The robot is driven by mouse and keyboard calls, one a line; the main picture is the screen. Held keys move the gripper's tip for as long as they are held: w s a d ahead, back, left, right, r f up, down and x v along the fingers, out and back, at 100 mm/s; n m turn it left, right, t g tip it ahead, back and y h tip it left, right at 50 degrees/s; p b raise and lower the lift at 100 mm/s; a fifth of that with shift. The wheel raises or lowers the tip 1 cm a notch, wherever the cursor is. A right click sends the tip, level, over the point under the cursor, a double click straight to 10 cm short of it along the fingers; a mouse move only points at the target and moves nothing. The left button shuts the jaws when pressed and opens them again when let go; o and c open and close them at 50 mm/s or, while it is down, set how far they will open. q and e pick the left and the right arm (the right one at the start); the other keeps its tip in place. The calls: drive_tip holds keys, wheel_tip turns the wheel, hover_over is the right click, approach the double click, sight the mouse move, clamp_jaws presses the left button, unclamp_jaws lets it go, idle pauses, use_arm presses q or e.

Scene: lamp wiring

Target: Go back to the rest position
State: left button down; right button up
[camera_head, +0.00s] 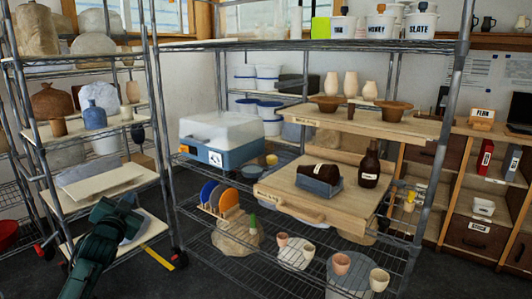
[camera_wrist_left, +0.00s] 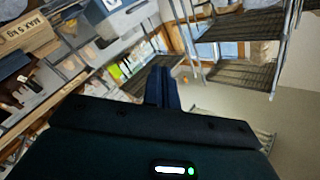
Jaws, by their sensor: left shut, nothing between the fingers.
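My left gripper (camera_head: 127,200) is at the lower left of the head view, at the end of my dark green arm, in front of the lower boards of the left wire rack (camera_head: 150,130). In the left wrist view its two dark fingers (camera_wrist_left: 163,86) are together with nothing between them. The wrist picture is tilted, with racks and shelves beyond the fingers. My right gripper does not show in either view.
A middle wire rack (camera_head: 330,44) holds a wooden board (camera_head: 290,190) with a dark bottle (camera_head: 369,165) and a blue tray (camera_head: 319,184). A white-lidded blue box (camera_head: 215,143) stands to its left. Bare floor (camera_head: 200,268) shows between the racks.

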use_arm(q)
drive_tip(key=s+d+f+n+g+h, duration=0.1)
drive_tip(key=s+d+f, duration=0.35)
drive_tip(key=f, duration=0.25)
drive_tip(key=s+d+f+g+h, duration=0.2)
drive_tip(key=s+d+f, duration=0.1)
drive_tip(key=s+f, duration=0.35)
drive_tip(key=s+d+f+n+g+h, duration=0.1)
drive_tip(key=s+d+f, duration=0.3)
drive_tip(key=f, duration=0.3)
drive_tip(key=s+d+f+g, duration=0.1)
drive_tip(key=s+d+f, duration=0.1)
drive_tip(key=s, duration=0.6)
drive_tip(key=s+d+f+g+h, duration=0.1)
drive_tip(key=s+d+f, duration=0.2)
drive_tip(key=s+d, duration=0.2)
drive_tip(key=s+d+f+g+h, duration=0.1)
drive_tip(key=s+d+f, duration=0.1)
drive_tip(key=s, duration=0.9)
drive_tip(key=shift+s+d+f+n+g, duration=0.3)
drive_tip(key=shift+d+n, duration=0.1)
drive_tip(key=shift+d, duration=0.35)
